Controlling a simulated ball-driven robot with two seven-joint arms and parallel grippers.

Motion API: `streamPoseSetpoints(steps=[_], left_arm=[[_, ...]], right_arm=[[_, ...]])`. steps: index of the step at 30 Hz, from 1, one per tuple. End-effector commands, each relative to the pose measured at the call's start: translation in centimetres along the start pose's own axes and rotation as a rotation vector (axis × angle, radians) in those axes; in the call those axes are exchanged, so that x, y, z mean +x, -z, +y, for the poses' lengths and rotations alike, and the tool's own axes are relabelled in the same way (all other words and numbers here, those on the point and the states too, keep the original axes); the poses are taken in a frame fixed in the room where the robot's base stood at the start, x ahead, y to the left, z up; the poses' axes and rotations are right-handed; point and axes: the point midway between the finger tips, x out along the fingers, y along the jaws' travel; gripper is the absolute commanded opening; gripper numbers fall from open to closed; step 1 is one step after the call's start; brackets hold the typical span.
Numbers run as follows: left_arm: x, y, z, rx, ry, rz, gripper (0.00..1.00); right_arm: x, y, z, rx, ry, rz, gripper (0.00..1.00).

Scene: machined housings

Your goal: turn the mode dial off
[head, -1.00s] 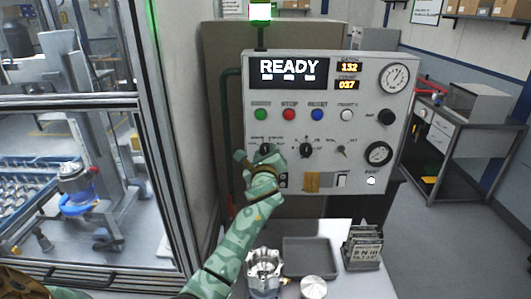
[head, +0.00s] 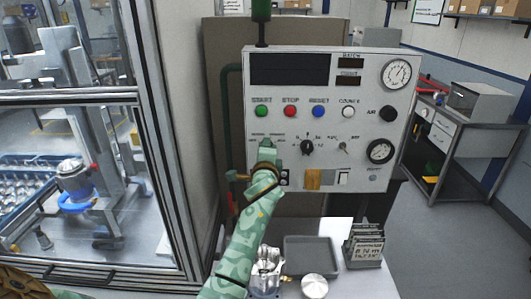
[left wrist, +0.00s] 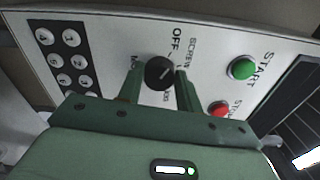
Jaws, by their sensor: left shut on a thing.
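The mode dial (left wrist: 160,72) is a round black knob on the grey control panel (head: 345,215). In the left wrist view it sits between the two fingers of my left gripper (left wrist: 160,88), which is shut on it. The word OFF is printed beside the dial; I cannot tell exactly where its pointer lies. In the head view my left gripper (head: 267,150) is at the panel's lower left and hides the dial. The panel's main display (head: 290,69) is dark. My right gripper is not in view.
Green START (head: 261,111), red STOP (head: 290,111) and blue RESET (head: 319,111) buttons sit above the dial. Another black knob (head: 307,147) is to its right. A keypad (left wrist: 66,60) is close by. A grey tray (head: 312,268) lies below on the white table.

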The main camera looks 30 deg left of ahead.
Motion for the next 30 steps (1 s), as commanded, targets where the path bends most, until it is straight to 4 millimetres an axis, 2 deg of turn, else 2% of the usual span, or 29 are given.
streamPoseSetpoints(steps=[10,26,27,28,29,30], left_arm=[[-0.04,0.07,0.32,-0.129,-0.005,0.0,0.12],[-0.04,0.08,0.35,-0.15,-0.006,0.001,0.12],[-0.04,0.07,0.34,-0.15,-0.006,0.001,0.43],[-0.04,0.07,0.32,-0.15,-0.005,0.001,0.52],[-0.04,0.07,0.31,-0.15,-0.005,0.0,0.56],[-0.03,0.06,0.28,-0.15,-0.004,0.0,0.56]], right_arm=[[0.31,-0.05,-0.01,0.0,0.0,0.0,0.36],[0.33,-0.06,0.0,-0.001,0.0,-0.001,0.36],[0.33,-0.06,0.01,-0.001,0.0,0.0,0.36],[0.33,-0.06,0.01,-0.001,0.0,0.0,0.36],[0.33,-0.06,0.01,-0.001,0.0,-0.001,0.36],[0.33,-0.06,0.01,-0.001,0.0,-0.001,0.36]])
